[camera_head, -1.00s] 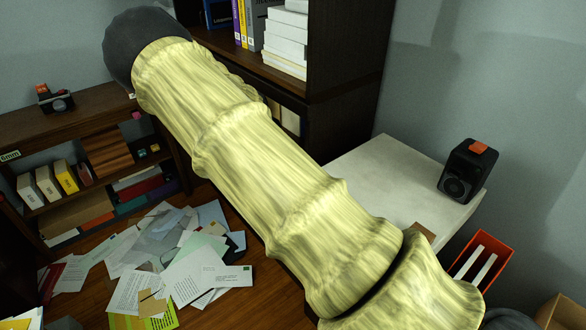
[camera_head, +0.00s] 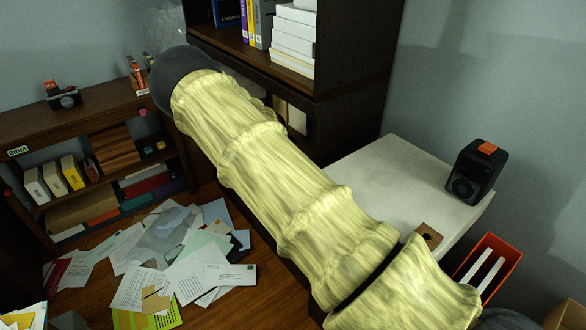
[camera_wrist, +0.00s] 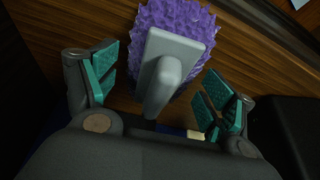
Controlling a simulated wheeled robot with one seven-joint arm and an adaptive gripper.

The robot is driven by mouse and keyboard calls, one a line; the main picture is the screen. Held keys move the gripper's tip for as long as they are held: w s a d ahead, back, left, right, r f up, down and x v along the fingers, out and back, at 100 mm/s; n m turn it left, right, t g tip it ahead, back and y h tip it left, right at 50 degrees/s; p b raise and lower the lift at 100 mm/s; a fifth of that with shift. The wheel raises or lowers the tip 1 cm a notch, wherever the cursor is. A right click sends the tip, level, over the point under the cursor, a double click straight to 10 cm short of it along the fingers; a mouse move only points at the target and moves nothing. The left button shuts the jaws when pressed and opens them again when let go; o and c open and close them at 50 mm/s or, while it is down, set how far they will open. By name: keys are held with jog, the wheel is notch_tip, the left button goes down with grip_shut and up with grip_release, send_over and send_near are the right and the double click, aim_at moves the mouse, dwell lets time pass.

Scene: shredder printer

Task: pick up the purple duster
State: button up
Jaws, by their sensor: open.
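The purple duster shows in the wrist view, with a fluffy purple head (camera_wrist: 200,18) behind a grey plate and grey handle (camera_wrist: 172,72). The handle points down toward my gripper (camera_wrist: 157,95). My gripper is open, with one teal-padded finger on each side of the duster, and a gap shows on both sides of the handle. The lower end of the handle is close to the palm; I cannot tell whether they touch. In the head view my arm covers the middle, and neither the duster nor the fingers show.
Brown wood (camera_wrist: 75,20) lies behind the duster. In the head view, papers (camera_head: 185,255) cover the desk. A low shelf (camera_head: 95,123) stands at left, and a tall bookcase (camera_head: 350,80) at the back. A white surface (camera_head: 390,185) carries a black speaker (camera_head: 474,172).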

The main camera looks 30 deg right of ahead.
jog(key=c, duration=1.1)
jog(key=shift+r, duration=0.15)
jog(key=shift+r, duration=0.65)
notch_tip(320, 180, up, 2)
jog(key=shift+r, duration=0.1)
jog(key=s+a, duration=0.3)
jog(key=s, duration=0.1)
jog(key=s+a+r, duration=0.1)
jog(key=s+a, duration=0.3)
jog(key=s+a+p, duration=0.1)
jog(key=s+a, duration=0.2)
jog(key=s, duration=0.1)
jog(key=shift+s+a+r, duration=0.15)
jog(key=shift+r, duration=0.05)
